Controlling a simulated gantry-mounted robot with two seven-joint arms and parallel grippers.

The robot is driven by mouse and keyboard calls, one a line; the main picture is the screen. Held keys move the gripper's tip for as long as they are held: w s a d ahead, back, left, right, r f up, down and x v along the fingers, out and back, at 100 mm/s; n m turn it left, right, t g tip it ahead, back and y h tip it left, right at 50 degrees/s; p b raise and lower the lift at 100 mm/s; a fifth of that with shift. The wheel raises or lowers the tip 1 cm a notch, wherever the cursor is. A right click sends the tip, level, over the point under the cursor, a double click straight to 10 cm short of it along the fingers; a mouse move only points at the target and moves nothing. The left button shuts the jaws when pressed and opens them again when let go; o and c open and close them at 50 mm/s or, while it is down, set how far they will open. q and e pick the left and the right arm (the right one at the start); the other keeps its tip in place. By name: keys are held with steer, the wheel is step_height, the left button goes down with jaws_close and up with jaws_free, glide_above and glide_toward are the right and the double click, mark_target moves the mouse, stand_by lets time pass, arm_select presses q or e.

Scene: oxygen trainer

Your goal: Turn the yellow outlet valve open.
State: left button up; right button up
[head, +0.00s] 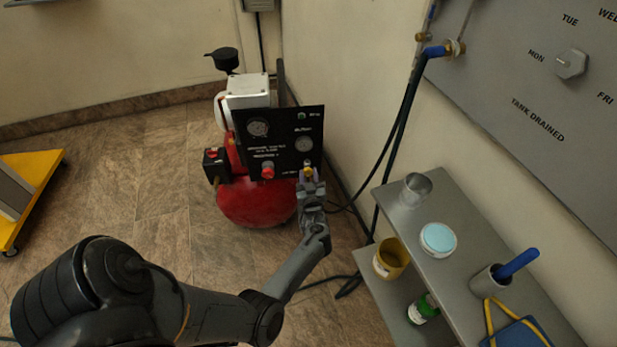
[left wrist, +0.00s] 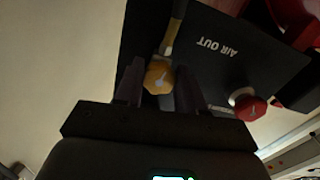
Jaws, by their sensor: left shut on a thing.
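The yellow outlet valve (left wrist: 158,77) sits on the black panel (left wrist: 225,60) beside the "AIR OUT" label in the left wrist view. In the head view the valve (head: 308,171) shows at the panel's lower right corner, partly hidden by my gripper. My left gripper (head: 309,186) reaches up to it from below. In the left wrist view the fingers of the left gripper (left wrist: 158,88) stand one on each side of the yellow knob, shut on it. My right gripper is in neither view.
A red knob (head: 267,170) is on the same panel, left of the valve, above the red compressor tank (head: 250,205). A grey shelf (head: 460,270) with a cup, a blue-lidded jar and other items stands to the right. Dark hoses (head: 398,130) hang by the wall.

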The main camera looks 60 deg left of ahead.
arm_select(q)
steer(key=shift+n, duration=0.6)
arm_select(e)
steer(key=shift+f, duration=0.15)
arm_select(q)
steer(key=o, duration=1.1)
steer(key=shift+c, duration=0.2)
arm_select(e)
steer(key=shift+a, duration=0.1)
